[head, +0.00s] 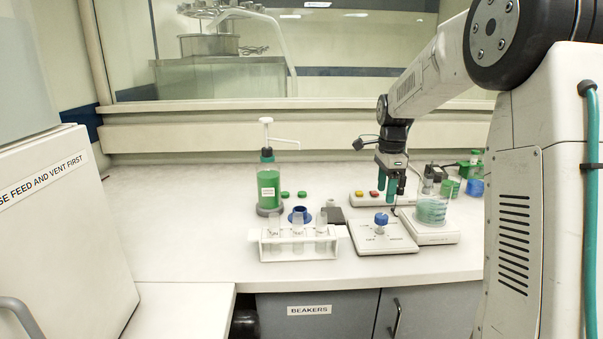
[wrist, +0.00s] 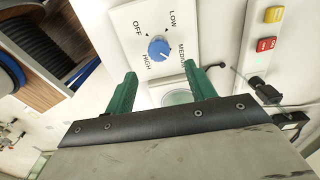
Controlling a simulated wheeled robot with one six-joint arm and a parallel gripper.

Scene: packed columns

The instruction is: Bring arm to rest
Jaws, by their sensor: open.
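My gripper (head: 391,199) is open, with two green fingers pointing down over the right part of the bench. The fingers also show in the wrist view (wrist: 163,86), apart, with nothing gripped between them. A white control box with a blue knob (head: 381,219) stands just in front of and below the gripper. In the wrist view the knob (wrist: 158,50) is ringed by OFF, LOW, MEDIUM and HIGH. A clear beaker with green contents (head: 432,210) stands on a white base to the gripper's right. A round pale thing (wrist: 178,97) shows partly beyond the fingers.
A switch box with red and yellow buttons (head: 373,194) is behind the gripper. A rack of glass tubes (head: 297,243) and a green bottle with a pump (head: 268,190) stand left of the control box. Green and blue containers (head: 475,187) are at right. The bench's left side is clear.

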